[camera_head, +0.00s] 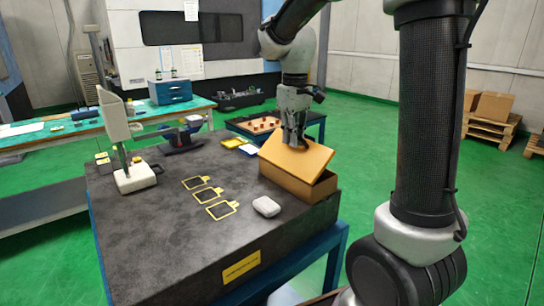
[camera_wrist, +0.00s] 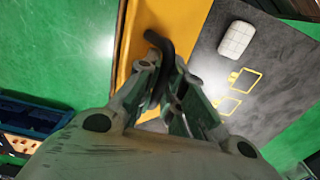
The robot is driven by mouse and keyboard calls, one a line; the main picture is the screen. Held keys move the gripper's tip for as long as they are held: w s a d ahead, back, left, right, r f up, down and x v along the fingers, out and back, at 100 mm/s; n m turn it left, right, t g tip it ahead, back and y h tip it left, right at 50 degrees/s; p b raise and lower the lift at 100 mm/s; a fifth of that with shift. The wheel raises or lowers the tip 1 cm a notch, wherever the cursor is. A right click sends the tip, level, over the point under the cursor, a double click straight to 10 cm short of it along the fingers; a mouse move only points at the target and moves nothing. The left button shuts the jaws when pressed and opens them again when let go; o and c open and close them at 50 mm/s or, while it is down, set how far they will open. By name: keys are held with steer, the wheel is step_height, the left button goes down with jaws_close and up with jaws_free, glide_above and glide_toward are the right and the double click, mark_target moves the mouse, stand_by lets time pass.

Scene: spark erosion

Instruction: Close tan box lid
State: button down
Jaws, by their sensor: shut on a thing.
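The tan box (camera_head: 285,180) stands near the right edge of the dark table. Its orange-tan lid (camera_head: 312,158) is over the box and sits tilted, with a gap showing at the right end. The lid also fills the upper middle of the wrist view (camera_wrist: 185,20). My gripper (camera_head: 294,143) is above the lid. In the wrist view my gripper (camera_wrist: 168,88) is shut on a dark curved handle (camera_wrist: 158,45) on the lid. The fingers hide part of the handle, and the box interior is mostly hidden.
A white rounded object (camera_head: 266,206) lies close in front of the box. Yellow-outlined marks (camera_head: 208,195) lie on the dark table (camera_head: 150,240). A white stand instrument (camera_head: 130,165) is at the left. A tray with orange pieces (camera_head: 258,125) is behind the box.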

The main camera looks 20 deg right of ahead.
steer(key=shift+w+d+f, duration=0.1)
steer(key=shift+d, duration=0.3)
steer(key=shift+w+d+f, duration=0.3)
steer(key=shift+d+f, duration=0.25)
steer(key=shift+d, duration=0.15)
steer(key=shift+w+d+f, duration=0.2)
steer(key=shift+d+f, duration=0.45)
steer(key=shift+d, duration=0.05)
